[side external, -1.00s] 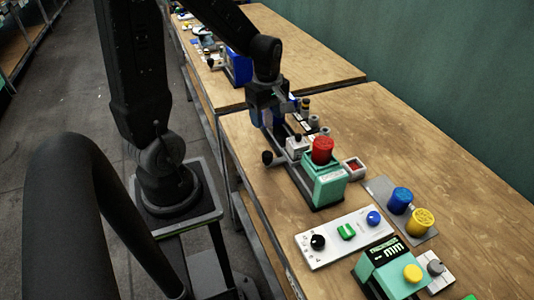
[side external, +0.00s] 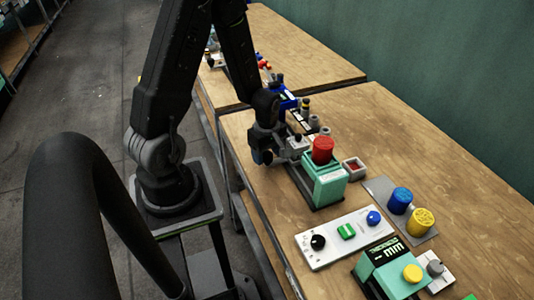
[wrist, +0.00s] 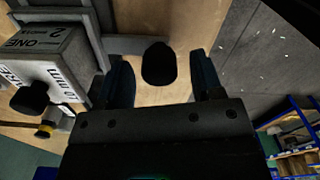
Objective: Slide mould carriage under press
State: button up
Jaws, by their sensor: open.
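The mint-green press (side external: 327,184) with a red cap (side external: 322,149) stands near the table's front edge. The grey mould carriage (side external: 298,143) is behind it and partly hidden by my gripper. In the wrist view the carriage shows as a lettered grey block (wrist: 50,62) with a black knob (wrist: 30,97). A grey bar (wrist: 127,45) runs from beside the block towards a black handle knob (wrist: 159,63). My gripper (wrist: 163,77) is open, with that handle knob between its fingers and gaps on both sides. My gripper (side external: 264,154) hides the handle in the side view.
A small box with red inside (side external: 354,167) is right of the press. A white control panel (side external: 343,238), blue and yellow cylinders (side external: 400,200) and a second green device (side external: 390,266) stand nearer the camera.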

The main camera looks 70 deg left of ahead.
jog(key=shift+f, duration=0.25)
grip_shut()
jog(key=shift+a, duration=0.15)
dwell(0.4)
